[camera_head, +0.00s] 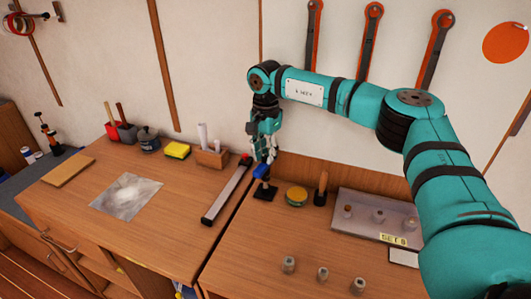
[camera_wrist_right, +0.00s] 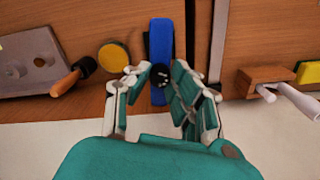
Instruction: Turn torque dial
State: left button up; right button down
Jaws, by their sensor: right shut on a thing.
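A blue tool (camera_wrist_right: 160,40) with a round black dial (camera_wrist_right: 161,76) stands near the table's back edge. In the head view the blue tool (camera_head: 261,171) shows just under my right gripper (camera_head: 267,155), above a small black base (camera_head: 265,192). In the wrist view my right gripper (camera_wrist_right: 163,80) has its fingers on either side of the black dial and is shut on it. White marks show on the dial face. In the head view the fingers hide the dial. My left gripper is not in view.
A red-ended grey bar (camera_head: 227,190) lies left of the tool. A yellow-topped round tin (camera_head: 297,196), a wooden-handled tool (camera_head: 322,186) and a grey tray (camera_head: 345,222) stand to the right. Several small metal pieces stand in front. The table before the tool is clear.

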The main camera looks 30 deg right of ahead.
aim_at(265, 155)
jog(key=shift+m, duration=0.3)
jog(key=m, duration=0.4)
jog(key=shift+w+m, duration=0.1)
jog(key=shift+m, duration=1.9)
jog(key=c, duration=1.2)
grip_release()
jog(key=shift+o, duration=0.2)
notch_tip(265, 155, up, 12)
